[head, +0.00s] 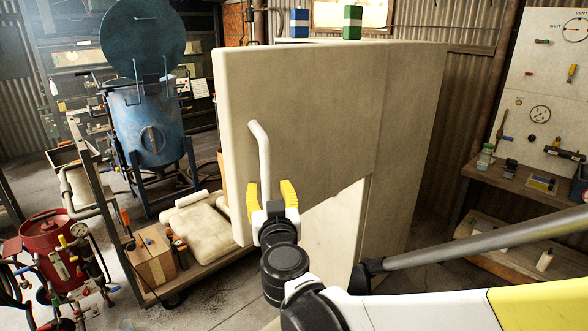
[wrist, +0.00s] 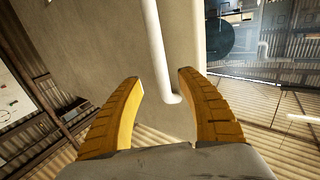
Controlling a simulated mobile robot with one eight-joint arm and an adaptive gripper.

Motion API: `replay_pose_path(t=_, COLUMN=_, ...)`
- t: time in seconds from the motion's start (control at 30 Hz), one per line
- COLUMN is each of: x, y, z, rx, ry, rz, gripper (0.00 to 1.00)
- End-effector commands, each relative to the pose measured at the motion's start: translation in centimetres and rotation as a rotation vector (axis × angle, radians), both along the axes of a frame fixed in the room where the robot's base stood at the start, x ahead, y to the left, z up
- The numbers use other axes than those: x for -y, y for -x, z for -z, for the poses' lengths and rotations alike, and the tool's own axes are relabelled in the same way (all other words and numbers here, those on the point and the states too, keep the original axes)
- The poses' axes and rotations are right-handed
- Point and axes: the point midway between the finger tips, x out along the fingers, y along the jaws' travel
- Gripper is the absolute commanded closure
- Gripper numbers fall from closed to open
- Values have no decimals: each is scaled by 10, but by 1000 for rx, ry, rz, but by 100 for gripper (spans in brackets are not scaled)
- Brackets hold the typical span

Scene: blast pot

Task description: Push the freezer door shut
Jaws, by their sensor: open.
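The freezer (head: 412,130) is a tall beige cabinet in the middle of the head view. Its door (head: 310,100) stands swung out from the body, its free edge to the left. A pale handle bar (head: 262,155) is on the door's outer face; it also shows in the wrist view (wrist: 157,45). My gripper (head: 272,190) is at the handle's lower end, in front of the door. In the wrist view, its yellow fingers (wrist: 162,85) are spread, and the handle's end appears in the gap between them. I cannot tell whether they touch handle or door.
A cart (head: 205,258) with a pale sack and a cardboard box (head: 152,258) stands left of the door. A blue blast pot (head: 150,125) is behind it, and a red tank (head: 55,245) at lower left. A workbench (head: 520,190) stands right.

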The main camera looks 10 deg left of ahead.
Motion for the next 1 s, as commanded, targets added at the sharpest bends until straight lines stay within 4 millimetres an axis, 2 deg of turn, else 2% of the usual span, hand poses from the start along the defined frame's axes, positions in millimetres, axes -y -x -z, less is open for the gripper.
replay_pose_path(t=0.3, x=-15, y=-55, z=0, rx=0, ry=0, rz=2, gripper=54)
replay_pose_path(t=0.5, x=-22, y=-81, z=0, rx=0, ry=0, rz=1, gripper=54)
replay_pose_path(t=0.7, x=-25, y=-91, z=0, rx=0, ry=0, rz=1, gripper=54)
replay_pose_path(t=0.97, x=-25, y=-92, z=0, rx=0, ry=0, rz=0, gripper=54)
replay_pose_path(t=1.0, x=-25, y=-92, z=0, rx=0, ry=0, rz=0, gripper=62)
